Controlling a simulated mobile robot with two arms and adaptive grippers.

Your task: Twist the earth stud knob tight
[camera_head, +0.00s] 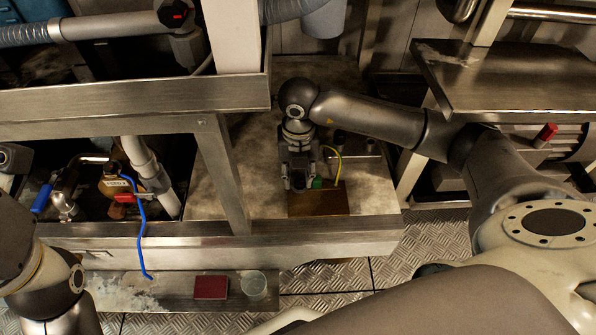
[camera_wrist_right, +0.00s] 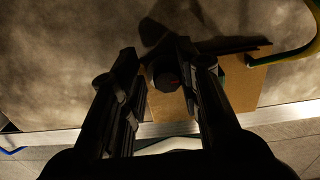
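In the head view my right gripper (camera_head: 298,184) points down over a brown board (camera_head: 325,203) on the metal bench. In the right wrist view a dark round knob (camera_wrist_right: 166,76) with a small red mark lies between the two fingers of my right gripper (camera_wrist_right: 158,62), closer to the right finger. The fingers stand apart; I cannot tell whether the right one touches the knob. A yellow-green cable (camera_head: 337,160) comes down beside the gripper, near a green part (camera_head: 317,183). It also shows in the wrist view (camera_wrist_right: 290,55). My left gripper is out of view.
A slanted metal post (camera_head: 222,175) stands left of the gripper. Further left are a blue hose (camera_head: 141,225) and a blue-handled valve (camera_head: 42,198). A dark red block (camera_head: 210,287) and a clear cup (camera_head: 254,285) stand on the lower ledge. A steel shelf (camera_head: 510,85) overhangs at right.

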